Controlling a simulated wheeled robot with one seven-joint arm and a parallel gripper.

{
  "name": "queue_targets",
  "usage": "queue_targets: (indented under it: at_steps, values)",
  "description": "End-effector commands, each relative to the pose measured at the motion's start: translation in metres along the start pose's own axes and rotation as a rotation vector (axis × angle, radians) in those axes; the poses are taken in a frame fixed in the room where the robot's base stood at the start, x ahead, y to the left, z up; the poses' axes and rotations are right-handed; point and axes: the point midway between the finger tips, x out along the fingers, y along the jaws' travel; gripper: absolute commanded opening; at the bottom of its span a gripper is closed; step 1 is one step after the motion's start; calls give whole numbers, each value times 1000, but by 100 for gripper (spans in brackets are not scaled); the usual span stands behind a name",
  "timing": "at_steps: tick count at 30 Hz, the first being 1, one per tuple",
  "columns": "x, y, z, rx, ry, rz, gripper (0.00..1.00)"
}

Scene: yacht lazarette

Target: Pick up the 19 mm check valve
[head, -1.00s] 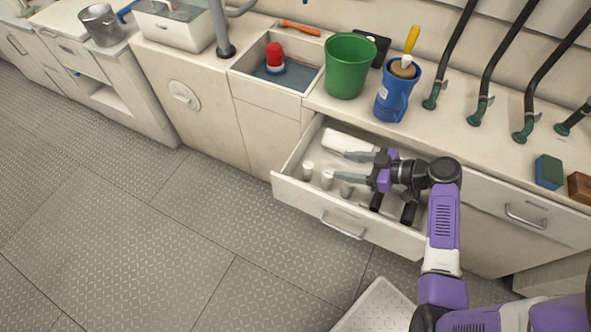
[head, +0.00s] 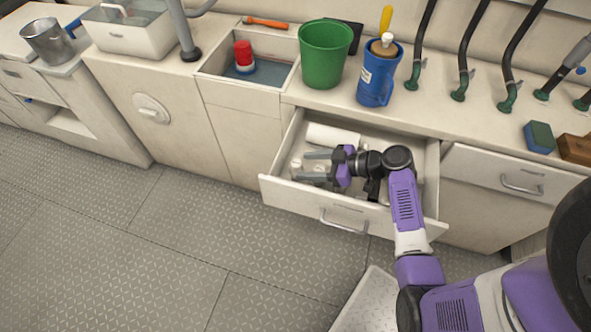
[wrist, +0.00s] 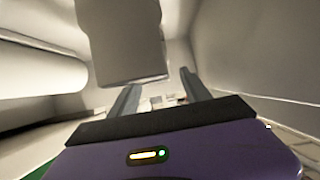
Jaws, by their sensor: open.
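My gripper (head: 304,165) is inside the open drawer, its two grey fingers apart and pointing left. In the wrist view the fingers (wrist: 158,95) are open, with a large pale grey, blocky or cylindrical piece (wrist: 120,40) close above and between them. I cannot tell whether it touches a finger. Small whitish fittings (head: 296,164) stand at the drawer's left, by the fingertips, partly hidden by the fingers. I cannot tell which piece is the 19 mm check valve, as no label is readable.
The drawer (head: 288,194) has walls close around my gripper. A white roll-like cylinder (head: 332,135) lies at its back and shows left in the wrist view (wrist: 35,75). On the counter above stand a green bucket (head: 326,55) and a blue jug (head: 378,75).

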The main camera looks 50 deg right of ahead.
Motion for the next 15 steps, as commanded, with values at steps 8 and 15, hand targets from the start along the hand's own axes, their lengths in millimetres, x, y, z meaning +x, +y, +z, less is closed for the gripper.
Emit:
queue_targets:
  at_steps: [8,15]
  values:
    - [38,1,-4,0,0,-2,56]
    - [44,1,-3,0,-1,0,56]
